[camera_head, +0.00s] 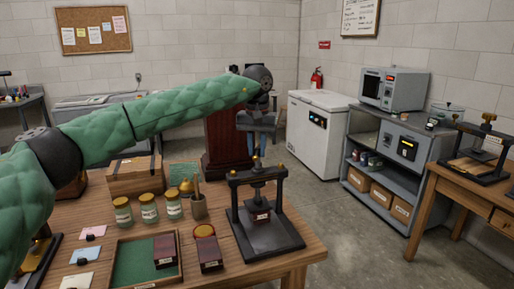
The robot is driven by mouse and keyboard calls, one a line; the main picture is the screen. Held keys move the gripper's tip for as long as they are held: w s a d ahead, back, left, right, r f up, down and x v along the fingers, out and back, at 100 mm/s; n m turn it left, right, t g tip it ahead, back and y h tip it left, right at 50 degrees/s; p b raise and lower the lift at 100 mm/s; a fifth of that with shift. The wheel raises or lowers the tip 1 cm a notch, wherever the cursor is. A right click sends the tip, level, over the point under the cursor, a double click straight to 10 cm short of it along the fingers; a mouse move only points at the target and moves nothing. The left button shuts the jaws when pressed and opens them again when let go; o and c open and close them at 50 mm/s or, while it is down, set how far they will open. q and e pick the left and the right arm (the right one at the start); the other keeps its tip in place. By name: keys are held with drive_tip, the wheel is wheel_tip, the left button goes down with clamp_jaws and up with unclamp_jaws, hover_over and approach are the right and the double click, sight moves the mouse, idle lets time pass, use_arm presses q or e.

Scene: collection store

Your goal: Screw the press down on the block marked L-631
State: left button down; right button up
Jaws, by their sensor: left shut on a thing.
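A black screw press (268,236) stands near the right end of the wooden table. A dark red block (261,217) with a small pale label sits on its base, under the screw; the label is too small to read. My left gripper (257,150) reaches down from above and is shut on the handle at the top of the press screw; the handle is mostly hidden by the gripper. Two other dark red blocks lie to the left: one (165,251) in a green-lined tray (122,263), one (209,255) beside it. My right gripper is out of view.
Pale cards (84,254) lie further left. A second press (482,160) stands on another table (462,185) at right. Floor between is clear.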

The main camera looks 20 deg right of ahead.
sight(257, 149)
use_arm(q)
drive_tip(key=shift+w+r, duration=0.1)
drive_tip(key=c, duration=1.3)
unclamp_jaws()
drive_tip(key=shift+o, duration=0.2)
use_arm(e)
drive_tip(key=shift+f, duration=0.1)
use_arm(q)
wheel_tip(257, 149, up, 8)
drive_tip(key=shift+f+b, duration=0.2)
drive_tip(key=shift+b, duration=0.3)
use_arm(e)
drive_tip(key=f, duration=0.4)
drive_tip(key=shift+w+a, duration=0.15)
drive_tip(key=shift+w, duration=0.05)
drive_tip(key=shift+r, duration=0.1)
